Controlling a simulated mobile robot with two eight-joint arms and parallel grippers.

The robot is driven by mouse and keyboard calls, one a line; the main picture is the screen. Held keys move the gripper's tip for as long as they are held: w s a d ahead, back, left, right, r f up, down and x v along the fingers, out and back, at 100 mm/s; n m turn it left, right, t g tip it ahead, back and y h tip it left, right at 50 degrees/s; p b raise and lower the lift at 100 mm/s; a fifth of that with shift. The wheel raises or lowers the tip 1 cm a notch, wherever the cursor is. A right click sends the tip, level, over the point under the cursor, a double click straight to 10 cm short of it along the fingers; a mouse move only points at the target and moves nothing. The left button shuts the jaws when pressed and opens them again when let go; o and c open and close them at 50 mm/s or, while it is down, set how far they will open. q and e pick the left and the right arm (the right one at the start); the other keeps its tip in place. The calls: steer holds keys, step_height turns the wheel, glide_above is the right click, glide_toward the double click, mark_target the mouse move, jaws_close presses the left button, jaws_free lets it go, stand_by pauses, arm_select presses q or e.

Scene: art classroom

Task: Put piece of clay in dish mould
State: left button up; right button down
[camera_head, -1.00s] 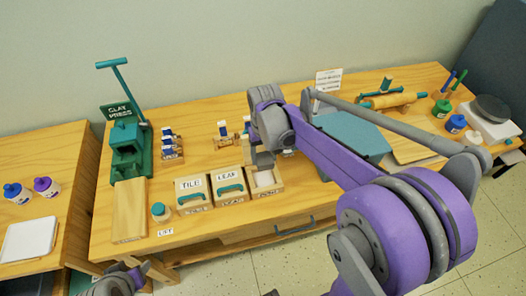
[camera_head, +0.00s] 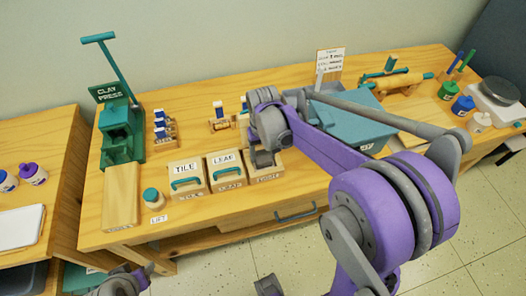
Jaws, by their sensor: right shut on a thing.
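The dish mould is the third wooden box (camera_head: 266,182) in the row, right of the TILE mould (camera_head: 187,184) and the LEAF mould (camera_head: 226,176). My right gripper (camera_head: 263,160) is low over the dish mould, its fingers pointing down at the box top. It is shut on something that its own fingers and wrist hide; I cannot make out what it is. I cannot clearly see a piece of clay. My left gripper (camera_head: 130,280) is at the bottom edge, away from the table, and its jaws are unclear.
A green clay press (camera_head: 121,135) stands at the left with a wooden board (camera_head: 121,195) before it. A teal-capped jar (camera_head: 153,198) stands beside the TILE mould. A teal box (camera_head: 350,125) lies behind my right arm. Paint pots and a rolling pin (camera_head: 403,82) are at the right.

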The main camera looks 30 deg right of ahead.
steer(key=shift+f, duration=0.1)
stand_by(0.3)
jaws_free()
arm_select(q)
step_height(320, 180, up, 6)
steer(key=w+p, duration=0.1)
steer(key=p, duration=0.3)
steer(key=shift+w+p, duration=0.35)
steer(key=shift+p, duration=0.05)
arm_select(e)
step_height(320, 180, up, 8)
steer(key=shift+w, duration=0.1)
arm_select(q)
steer(key=shift+f, duration=0.1)
arm_select(e)
steer(key=s+a+n+t, duration=0.1)
steer(key=s+a+t, duration=0.1)
steer(key=s, duration=0.3)
steer(key=s+a+t, duration=0.1)
steer(key=s+a, duration=0.1)
steer(key=s, duration=0.3)
steer(key=s+a+n+t, duration=0.1)
steer(key=s+a+t, duration=0.1)
steer(key=s, duration=0.3)
steer(key=shift+s+a+r+n+t, duration=0.1)
steer(key=shift+a+r+n+t, duration=0.1)
steer(key=shift+a+n+t, duration=0.15)
